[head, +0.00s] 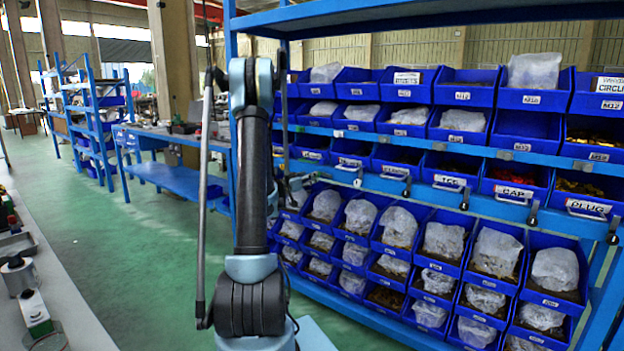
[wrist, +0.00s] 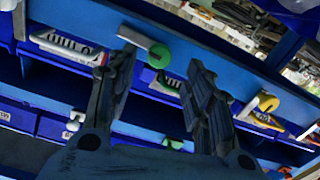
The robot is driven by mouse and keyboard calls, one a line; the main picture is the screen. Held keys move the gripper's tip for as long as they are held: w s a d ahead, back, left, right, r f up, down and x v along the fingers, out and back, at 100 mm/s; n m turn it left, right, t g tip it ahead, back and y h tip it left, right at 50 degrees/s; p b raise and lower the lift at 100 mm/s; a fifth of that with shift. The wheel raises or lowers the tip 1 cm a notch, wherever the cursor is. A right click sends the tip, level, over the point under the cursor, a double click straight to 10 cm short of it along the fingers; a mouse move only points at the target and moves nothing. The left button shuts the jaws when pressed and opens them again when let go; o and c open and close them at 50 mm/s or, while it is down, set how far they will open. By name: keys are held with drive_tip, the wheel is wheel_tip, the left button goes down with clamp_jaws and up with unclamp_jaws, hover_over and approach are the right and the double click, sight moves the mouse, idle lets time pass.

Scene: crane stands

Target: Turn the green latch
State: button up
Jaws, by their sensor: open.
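My gripper (wrist: 160,64) is open, with one dark finger on each side of the knob in the picture. The knob appears between and just past the fingertips. I cannot tell whether either finger touches it. Nothing is held. In the head view I cannot make out the green latch, and my arm covers the left end of the rack.
A yellow latch (wrist: 268,103) sits on the rail to the right, and a white one (wrist: 73,122) is at lower left. The blue rack (head: 460,202) holds rows of blue bins, with dark-ended latches along its rail. The green floor (head: 120,240) at left is open.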

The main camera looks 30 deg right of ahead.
sight(322, 175)
drive_tip(key=shift+x, duration=2.3)
drive_tip(key=c, duration=1)
